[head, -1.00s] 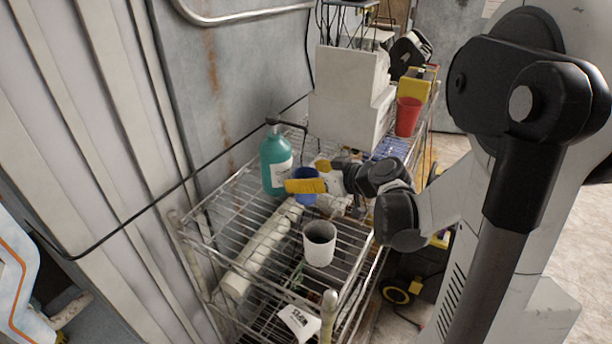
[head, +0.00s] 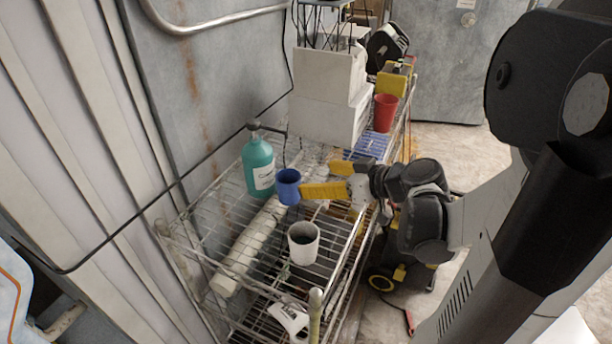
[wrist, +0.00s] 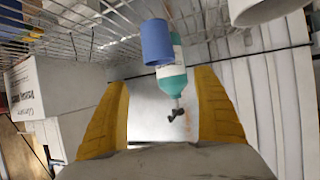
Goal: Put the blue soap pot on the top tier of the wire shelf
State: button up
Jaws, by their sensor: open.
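The blue soap pot (head: 288,187) stands upright on the top tier of the wire shelf (head: 204,222), in front of a teal pump bottle (head: 259,168). My gripper (head: 316,179) is open and empty, just right of the pot, with its yellow fingers pointing towards it. In the wrist view the blue pot (wrist: 157,42) shows beyond the fingertips (wrist: 162,78), not between them, and overlaps the teal bottle (wrist: 172,80). The wrist picture is upside down. A small gap shows between the pot and the fingers.
A white cup (head: 303,244) stands on the tier nearer the camera, and a pale roll (head: 247,247) lies along the shelf. White boxes (head: 328,115) and a red cup (head: 385,112) stand farther back. A corrugated wall (head: 70,130) borders the left side.

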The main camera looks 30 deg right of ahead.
jog(key=s+a+r+m+g+h, duration=0.1)
jog(key=s+a+m+g+h, duration=0.2)
jog(key=s+a, duration=0.8)
jog(key=a+g+h, duration=0.1)
jog(key=a+g, duration=0.1)
jog(key=a, duration=0.2)
jog(key=shift+r+m, duration=0.2)
jog(key=shift+m, duration=0.2)
